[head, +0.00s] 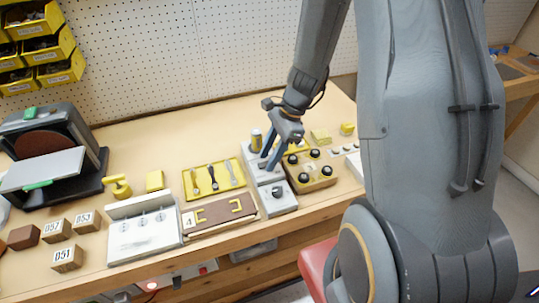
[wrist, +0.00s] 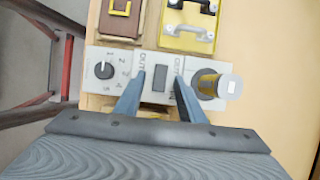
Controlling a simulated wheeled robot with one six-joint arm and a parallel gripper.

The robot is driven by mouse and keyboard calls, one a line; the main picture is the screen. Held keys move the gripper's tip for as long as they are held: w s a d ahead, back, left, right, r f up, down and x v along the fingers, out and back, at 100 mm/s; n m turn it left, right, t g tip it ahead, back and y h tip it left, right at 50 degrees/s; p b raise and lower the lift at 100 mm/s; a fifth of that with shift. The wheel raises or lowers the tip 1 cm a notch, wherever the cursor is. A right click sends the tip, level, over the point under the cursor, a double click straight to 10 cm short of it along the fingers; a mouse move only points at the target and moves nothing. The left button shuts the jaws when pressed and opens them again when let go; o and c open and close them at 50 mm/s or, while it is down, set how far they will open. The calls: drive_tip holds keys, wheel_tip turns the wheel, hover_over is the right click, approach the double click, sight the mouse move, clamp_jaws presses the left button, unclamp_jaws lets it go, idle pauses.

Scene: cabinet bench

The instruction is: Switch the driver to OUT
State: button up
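The driver unit is a light grey panel (wrist: 105,57) below my gripper in the wrist view; it also shows in the head view (head: 280,203). A dark rectangular piece (wrist: 160,78) sits in its middle, with small sideways lettering on both sides; the left one seems to read OUT, the right one is blurred. I cannot tell which way it is set. A black dial (wrist: 103,70) with numbers is at the left end. A yellow-brown round part (wrist: 210,85) stands at the right end. My gripper (wrist: 160,85) is open, its blue fingers either side of the dark piece; contact cannot be told.
A block with several black knobs (head: 327,181) stands close right of my gripper in the head view. A yellow tool tray (head: 188,190) and a brown case (head: 205,222) lie left of the unit. A red stool (head: 314,262) stands before the bench.

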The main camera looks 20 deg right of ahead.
drive_tip(key=shift+c, duration=0.2)
clamp_jaws()
drive_tip(key=p, duration=0.1)
drive_tip(key=h+p, duration=0.1)
drive_tip(key=p, duration=0.1)
drive_tip(key=shift+s+a+r, duration=0.15)
drive_tip(key=shift+a+r, duration=0.05)
drive_tip(key=shift+a, duration=0.1)
drive_tip(key=h+p, duration=0.1)
drive_tip(key=p, duration=0.1)
drive_tip(key=shift+a+p, duration=0.1)
drive_tip(key=shift+p, duration=0.2)
drive_tip(key=shift+f, duration=0.1)
drive_tip(key=shift+o, duration=0.2)
unclamp_jaws()
